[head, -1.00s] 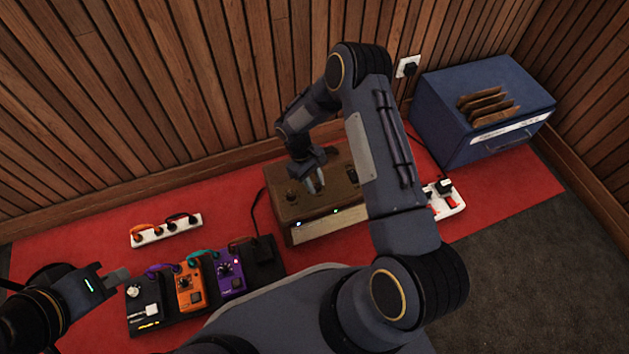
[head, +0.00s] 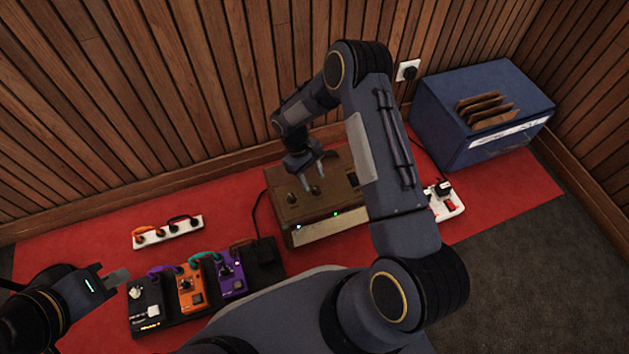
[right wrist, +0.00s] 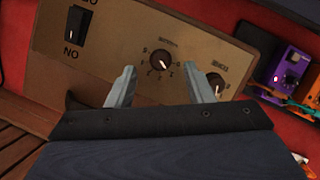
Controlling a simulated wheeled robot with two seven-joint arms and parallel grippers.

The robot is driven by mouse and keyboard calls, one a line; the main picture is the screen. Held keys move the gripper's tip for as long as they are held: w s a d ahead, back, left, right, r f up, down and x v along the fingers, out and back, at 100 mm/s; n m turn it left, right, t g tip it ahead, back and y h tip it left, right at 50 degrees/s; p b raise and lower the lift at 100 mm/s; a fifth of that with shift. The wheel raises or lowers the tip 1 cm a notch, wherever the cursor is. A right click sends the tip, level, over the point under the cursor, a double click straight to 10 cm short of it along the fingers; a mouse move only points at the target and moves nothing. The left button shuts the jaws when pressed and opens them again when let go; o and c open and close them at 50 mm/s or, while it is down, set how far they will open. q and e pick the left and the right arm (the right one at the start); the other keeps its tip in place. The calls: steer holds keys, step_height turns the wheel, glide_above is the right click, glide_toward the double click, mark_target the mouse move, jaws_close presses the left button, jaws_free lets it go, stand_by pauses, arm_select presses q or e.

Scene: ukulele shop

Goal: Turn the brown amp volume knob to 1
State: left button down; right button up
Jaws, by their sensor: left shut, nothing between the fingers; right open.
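The brown amp (head: 345,187) stands on the red carpet against the wall, its control panel facing up. In the right wrist view the panel (right wrist: 120,30) is upside down. A dark round knob (right wrist: 160,60) with numbers around it lies between my right fingertips, its white pointer slanting down and right. A second knob (right wrist: 215,84) is partly hidden by my right finger. The knob labels are too blurred to read surely. My right gripper (head: 313,180) is open above the panel, apparently not touching either knob. My left gripper (head: 120,277) is shut and empty, far left of the amp.
A black rocker switch (right wrist: 76,26) sits on the panel. A pedalboard (head: 263,268) with black, orange and purple pedals lies in front left. White power strips (head: 168,231) (head: 446,205) flank the amp. A blue crate (head: 440,110) stands at the right. My right arm covers the amp's right end.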

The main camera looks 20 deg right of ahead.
steer(key=shift+p+v, duration=0.5)
steer(key=shift+v, duration=1.65)
steer(key=s+d+r+m+t+y, duration=0.2)
steer(key=s+r, duration=0.2)
steer(key=r, duration=0.8)
steer(key=s+d+r+m+t+y, duration=0.15)
steer(key=s+r, duration=0.25)
steer(key=r, duration=0.8)
steer(key=s+a+r+m+t+y, duration=0.1)
steer(key=s+a+r+m+t, duration=0.15)
steer(key=s, duration=0.65)
steer(key=s+a+r+m+t+y, duration=0.1)
steer(key=s+r+t, duration=0.3)
steer(key=s, duration=0.4)
step_height(320, 180, up, 34)
steer(key=p, duration=3.3)
steer(key=shift+n+p, duration=0.3)
